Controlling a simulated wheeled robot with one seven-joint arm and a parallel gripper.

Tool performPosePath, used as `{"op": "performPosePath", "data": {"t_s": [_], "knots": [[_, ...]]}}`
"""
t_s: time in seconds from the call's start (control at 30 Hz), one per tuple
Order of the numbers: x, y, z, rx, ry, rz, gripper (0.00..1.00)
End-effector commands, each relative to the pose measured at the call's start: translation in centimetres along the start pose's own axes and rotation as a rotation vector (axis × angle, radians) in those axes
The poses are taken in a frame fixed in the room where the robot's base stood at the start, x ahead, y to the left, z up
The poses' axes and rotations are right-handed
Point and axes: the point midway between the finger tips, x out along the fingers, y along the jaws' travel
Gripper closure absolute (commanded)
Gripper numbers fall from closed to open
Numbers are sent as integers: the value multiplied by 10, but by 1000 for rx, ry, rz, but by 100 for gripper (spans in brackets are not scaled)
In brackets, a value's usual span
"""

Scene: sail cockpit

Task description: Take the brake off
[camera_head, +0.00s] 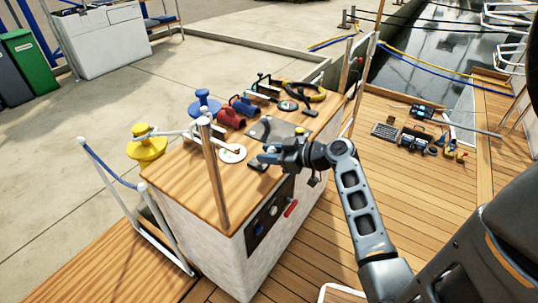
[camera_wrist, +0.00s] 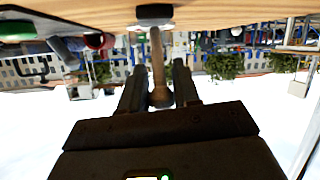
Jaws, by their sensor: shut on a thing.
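A brown lever with a rounded knob (camera_wrist: 160,96) shows in the wrist view, where the scene appears upside down. Its shaft rises from a dark base (camera_wrist: 154,12) on the wooden counter top. My gripper (camera_wrist: 158,80) is shut on this lever, one finger on each side near the knob. In the head view my gripper (camera_head: 266,154) is just above the near right part of the counter, beside the lever's dark base (camera_head: 257,167). The gripper hides most of the lever there. No label marks it as the brake.
The front panel has a red handle (camera_head: 291,207). Wooden decking (camera_head: 350,140) lies right.

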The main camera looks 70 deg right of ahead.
Motion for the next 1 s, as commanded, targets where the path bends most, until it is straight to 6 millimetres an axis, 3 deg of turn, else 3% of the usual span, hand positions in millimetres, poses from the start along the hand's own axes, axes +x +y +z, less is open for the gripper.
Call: {"op": "performPosePath", "data": {"t_s": [0.2,0.23,0.4,0.73,1.0], "knots": [[0,-2,1,2,-1,-5,100],[0,-2,1,2,-1,-5,66],[0,-1,1,2,-1,-3,50],[-5,0,1,2,-1,0,49],[-46,0,1,2,-2,0,49]]}}
